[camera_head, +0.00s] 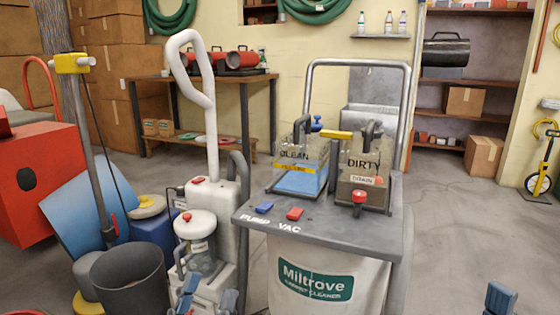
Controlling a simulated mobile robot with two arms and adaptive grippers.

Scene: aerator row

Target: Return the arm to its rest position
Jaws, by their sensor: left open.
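My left gripper (208,295) shows at the bottom edge, left of centre. Its two blue-grey fingers stand apart with nothing between them. It is in front of the white upright cleaner (212,205), and I cannot tell whether they touch. A small part of my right gripper (500,298) shows at the bottom edge on the right. The rest of it is out of frame, so its opening and any load are hidden.
The Miltrove carpet cleaner (318,281), with CLEAN (298,180) and DIRTY (364,192) tanks on top, stands between my grippers. A dark bucket (129,280) and a red box (40,180) stand at left.

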